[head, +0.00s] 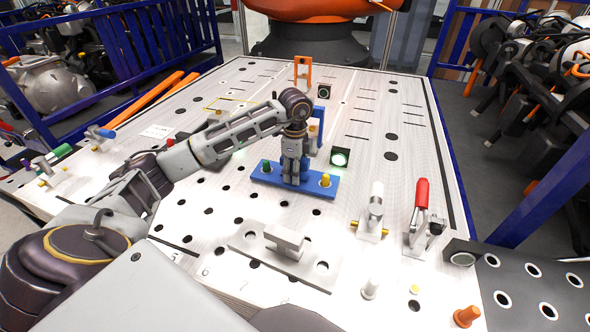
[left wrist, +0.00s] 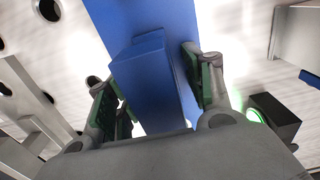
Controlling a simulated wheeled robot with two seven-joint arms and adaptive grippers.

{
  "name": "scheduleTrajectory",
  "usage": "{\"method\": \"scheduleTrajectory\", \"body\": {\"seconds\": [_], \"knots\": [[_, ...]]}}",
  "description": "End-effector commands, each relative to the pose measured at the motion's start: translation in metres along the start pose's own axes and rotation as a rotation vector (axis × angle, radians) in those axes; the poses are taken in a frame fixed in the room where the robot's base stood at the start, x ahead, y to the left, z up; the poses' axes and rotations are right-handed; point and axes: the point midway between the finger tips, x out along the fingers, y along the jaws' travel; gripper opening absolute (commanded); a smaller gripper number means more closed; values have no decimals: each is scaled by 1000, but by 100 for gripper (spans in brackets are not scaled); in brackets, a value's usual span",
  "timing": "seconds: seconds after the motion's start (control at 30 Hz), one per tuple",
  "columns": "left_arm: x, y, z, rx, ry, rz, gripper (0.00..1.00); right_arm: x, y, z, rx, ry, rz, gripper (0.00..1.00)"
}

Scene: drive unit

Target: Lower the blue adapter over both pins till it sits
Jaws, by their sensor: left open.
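The blue adapter (head: 315,189) is a flat blue plate with a raised block handle, which shows in the left wrist view (left wrist: 145,80). It lies low over the table, near its middle. A green-topped pin (head: 266,165) shows at its left end and a yellow-topped pin (head: 326,180) at its right end, both standing above the plate. I cannot tell whether the plate is fully flush below. My left gripper (head: 293,176) points down over the adapter's middle. Its fingers are open on either side of the handle, with a visible gap. My right gripper is not in view.
A lit green lamp box (head: 340,157) stands just right of the adapter. A grey plate with a block (head: 285,243) lies in front. A red-handled clamp (head: 421,195) and a white-topped clamp (head: 376,205) stand to the right. An orange bracket (head: 303,70) stands at the back.

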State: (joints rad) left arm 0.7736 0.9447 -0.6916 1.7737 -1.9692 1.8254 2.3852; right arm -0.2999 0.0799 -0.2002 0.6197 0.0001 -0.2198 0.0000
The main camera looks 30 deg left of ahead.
Motion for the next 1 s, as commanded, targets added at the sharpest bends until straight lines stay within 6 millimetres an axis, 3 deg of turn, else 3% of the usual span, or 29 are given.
{"method": "scheduleTrajectory", "body": {"seconds": [0.37, 1.0], "knots": [[-19, -1, 0, 0, 2, -4, 52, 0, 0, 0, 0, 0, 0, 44], [-103, -1, 0, 0, 2, -5, 52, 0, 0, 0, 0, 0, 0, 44]]}}
